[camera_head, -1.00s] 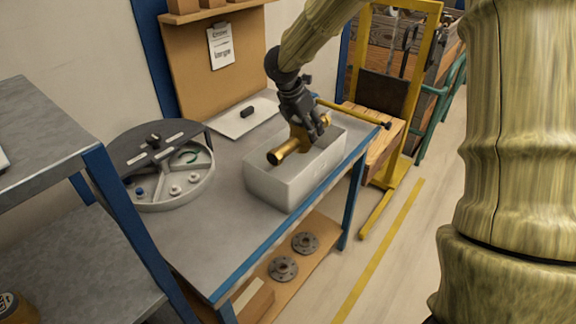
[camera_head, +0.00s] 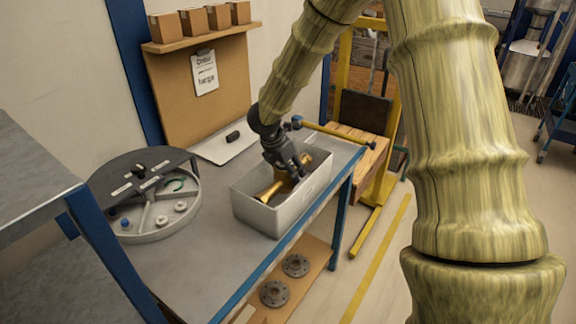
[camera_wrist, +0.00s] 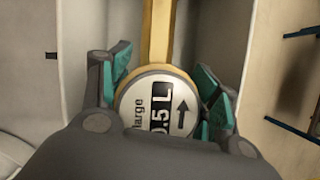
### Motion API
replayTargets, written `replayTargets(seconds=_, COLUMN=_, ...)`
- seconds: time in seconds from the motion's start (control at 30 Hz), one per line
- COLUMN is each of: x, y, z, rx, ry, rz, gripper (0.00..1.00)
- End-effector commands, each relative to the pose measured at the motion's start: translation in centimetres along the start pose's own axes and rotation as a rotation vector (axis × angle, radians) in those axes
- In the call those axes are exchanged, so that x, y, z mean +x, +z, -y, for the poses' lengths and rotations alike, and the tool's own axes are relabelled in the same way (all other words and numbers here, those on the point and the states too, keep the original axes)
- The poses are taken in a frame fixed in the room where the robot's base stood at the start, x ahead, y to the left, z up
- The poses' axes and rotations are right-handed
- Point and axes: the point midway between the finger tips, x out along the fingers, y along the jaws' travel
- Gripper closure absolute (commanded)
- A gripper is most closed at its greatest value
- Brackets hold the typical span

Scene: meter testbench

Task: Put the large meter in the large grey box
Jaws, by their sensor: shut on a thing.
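The large meter is a brass body (camera_head: 271,190) with pipe ends and a round face (camera_wrist: 158,108) marked "large" and "0.5 L". My gripper (camera_head: 292,172) is shut on the meter, with teal finger pads on either side of the round face in the wrist view. The large grey box (camera_head: 281,220) is an open box on the bench. The meter is inside the box's opening, its near end below or about level with the rim. Whether it touches the box floor is hidden.
A round divided tray (camera_head: 150,237) with a dark half lid and small parts stands left of the box. A white lidded panel (camera_head: 222,146) with a dark handle lies behind. A clipboard (camera_head: 204,75) hangs on the back board. A yellow frame (camera_head: 388,150) stands right of the bench.

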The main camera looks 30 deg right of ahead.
Motion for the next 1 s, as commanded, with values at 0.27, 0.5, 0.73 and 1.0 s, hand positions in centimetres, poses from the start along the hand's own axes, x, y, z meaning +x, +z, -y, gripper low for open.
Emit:
replayTargets(seconds=0.27, x=2.3, y=-0.9, z=-0.1, rx=0.001, ry=0.0, rz=0.001, gripper=1.0)
replayTargets(seconds=0.5, x=3.1, y=-1.3, z=-0.1, rx=0.001, ry=0.003, rz=0.001, gripper=1.0)
replayTargets(seconds=0.73, x=3.3, y=-1.4, z=-0.1, rx=0.001, ry=0.003, rz=0.001, gripper=1.0)
replayTargets(seconds=1.0, x=3.4, y=-1.4, z=0.0, rx=0.001, ry=0.0, rz=-0.001, gripper=0.17)
